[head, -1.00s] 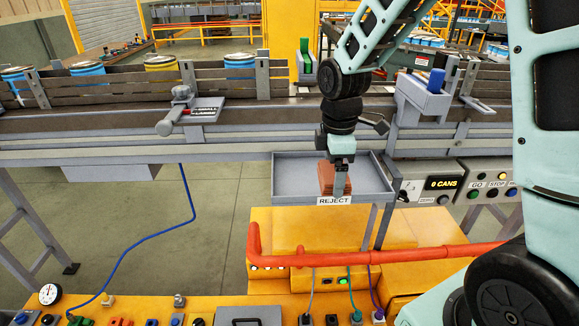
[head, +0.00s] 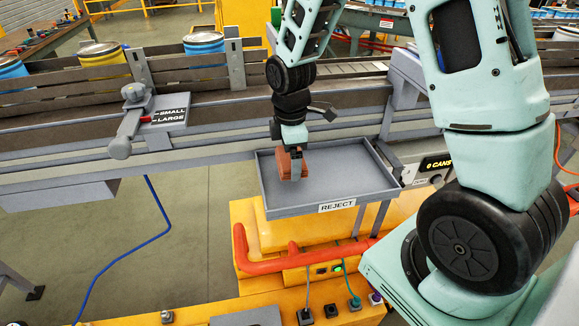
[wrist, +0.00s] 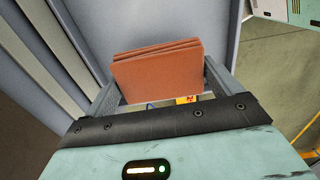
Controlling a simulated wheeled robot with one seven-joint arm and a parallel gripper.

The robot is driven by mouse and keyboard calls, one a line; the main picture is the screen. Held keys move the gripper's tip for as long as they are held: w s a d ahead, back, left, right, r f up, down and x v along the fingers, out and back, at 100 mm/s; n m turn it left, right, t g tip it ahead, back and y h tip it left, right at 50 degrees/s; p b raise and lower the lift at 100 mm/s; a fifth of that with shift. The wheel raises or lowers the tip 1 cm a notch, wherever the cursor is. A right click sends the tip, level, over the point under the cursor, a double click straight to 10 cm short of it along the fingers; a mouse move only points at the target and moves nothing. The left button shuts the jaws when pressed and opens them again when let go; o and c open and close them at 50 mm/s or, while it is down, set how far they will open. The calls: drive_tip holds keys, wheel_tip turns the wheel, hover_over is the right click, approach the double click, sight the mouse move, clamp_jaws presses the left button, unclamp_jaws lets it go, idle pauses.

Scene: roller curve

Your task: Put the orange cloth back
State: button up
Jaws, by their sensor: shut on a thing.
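The orange cloth (head: 287,166) is a folded, brownish-orange stack of flat layers. My gripper (head: 293,172) is shut on it and points down over the left part of the grey reject tray (head: 340,187). In the wrist view the cloth (wrist: 158,72) stands between the two fingers (wrist: 160,92), its folded layers showing at the top edge. Whether the cloth touches the tray floor cannot be told.
The tray carries a REJECT label (head: 337,206) on its front rim, and its right part is bare. A conveyor with cans (head: 205,48) runs behind it. A SMALL/LARGE lever (head: 127,130) stands at left. Orange pipe (head: 275,263) and yellow machine housing lie below.

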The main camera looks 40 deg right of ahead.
drive_tip(key=shift+f+p, duration=0.35)
drive_tip(key=shift+f, duration=1.8)
drive_tip(key=shift+f, duration=0.2)
drive_tip(key=o, duration=0.7)
drive_tip(key=shift+r, duration=0.1)
wheel_tip(320, 180, up, 12)
drive_tip(key=shift+s+a+r+b, duration=0.1)
drive_tip(key=shift+r+b, duration=0.05)
drive_tip(key=shift+b, duration=0.95)
drive_tip(key=s+a+m, duration=0.2)
drive_tip(key=s+a, duration=0.4)
drive_tip(key=s, duration=0.1)
drive_tip(key=s+a+r+m, duration=0.1)
drive_tip(key=s+a, duration=0.5)
drive_tip(key=s, duration=0.1)
drive_tip(key=s+a+m, duration=0.2)
drive_tip(key=s+a, duration=0.4)
drive_tip(key=s, duration=0.1)
drive_tip(key=shift+s+a+r+m+y, duration=0.2)
drive_tip(key=shift+s+r+m+y, duration=0.1)
drive_tip(key=shift+s+r, duration=0.1)
